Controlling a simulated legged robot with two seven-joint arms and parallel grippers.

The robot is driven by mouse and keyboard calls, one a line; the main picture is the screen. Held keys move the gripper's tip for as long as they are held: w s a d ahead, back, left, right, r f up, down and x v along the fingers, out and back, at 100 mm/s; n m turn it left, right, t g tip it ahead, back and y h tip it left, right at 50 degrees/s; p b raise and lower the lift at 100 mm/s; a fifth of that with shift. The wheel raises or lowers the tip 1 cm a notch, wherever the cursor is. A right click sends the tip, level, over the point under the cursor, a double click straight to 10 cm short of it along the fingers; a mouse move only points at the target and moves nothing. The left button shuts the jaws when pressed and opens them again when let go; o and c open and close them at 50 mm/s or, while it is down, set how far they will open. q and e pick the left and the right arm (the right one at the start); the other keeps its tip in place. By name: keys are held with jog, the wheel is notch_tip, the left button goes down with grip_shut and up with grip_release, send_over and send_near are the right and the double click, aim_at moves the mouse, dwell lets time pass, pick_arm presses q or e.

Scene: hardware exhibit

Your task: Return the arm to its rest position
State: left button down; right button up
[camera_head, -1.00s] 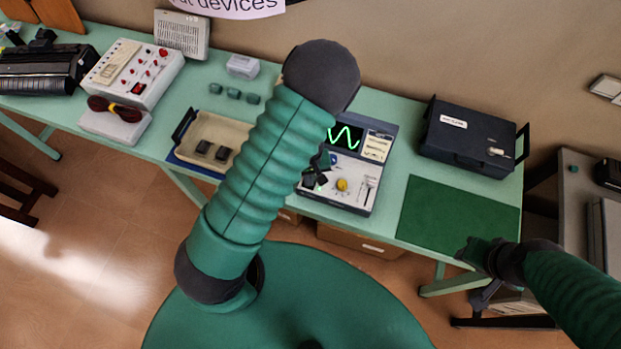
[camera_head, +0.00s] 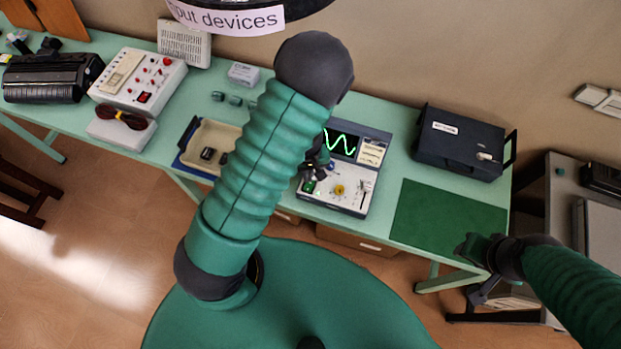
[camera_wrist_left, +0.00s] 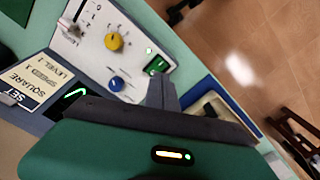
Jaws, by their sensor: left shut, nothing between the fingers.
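My left arm rises across the middle of the head view and hides part of the table. My left gripper (camera_head: 314,170) is shut and empty, over the left part of the signal device (camera_head: 352,203). In the left wrist view its fingers (camera_wrist_left: 160,95) show beside the device's panel, near a lit green switch (camera_wrist_left: 156,66). A yellow knob (camera_wrist_left: 115,41) and a blue knob (camera_wrist_left: 116,84) sit on the panel. The device's screen shows a green wave. My right gripper (camera_head: 478,250) is at the table's front edge, by the green mat; its jaw state is unclear.
A tan tray (camera_head: 220,134) with small dark pieces lies left of the device. A dark case (camera_head: 460,143) stands right, behind a green mat (camera_head: 440,216). A white control box (camera_head: 138,80) and a black machine (camera_head: 52,77) stand at left. A sign (camera_head: 230,18) hangs above.

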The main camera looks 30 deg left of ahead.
pick_arm(q)
jog(key=s+d+r+m+t+b, duration=0.2)
jog(key=s+d+r+m+b, duration=0.2)
jog(key=r+m+b, duration=0.4)
jog(key=shift+d+r+m+t+b, duration=0.2)
jog(key=shift+r+m+t+b, duration=0.15)
jog(key=shift+r, duration=0.15)
jog(key=shift+s, duration=0.25)
jog(key=shift+w, duration=0.1)
